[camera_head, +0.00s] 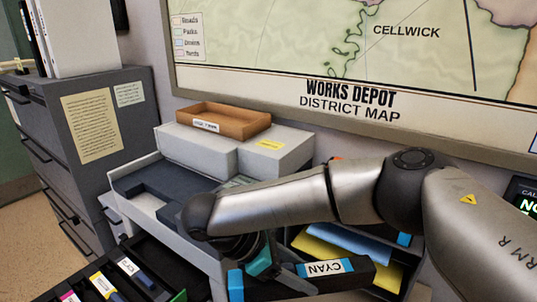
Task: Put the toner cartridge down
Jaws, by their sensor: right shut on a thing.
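The arm's wrist hides part of the gripper and of the printer behind. The cartridge's lower side is cut off or hidden, so I cannot tell whether it touches anything beneath. My left gripper is not in view.
A black drawer (160,262) with several colour-labelled cartridges is at the lower left. The grey-white printer (275,150) carries a brown tray (222,118). Shelves with blue and yellow paper (340,243) stand behind the cartridge. A dark filing cabinet (135,90) stands left.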

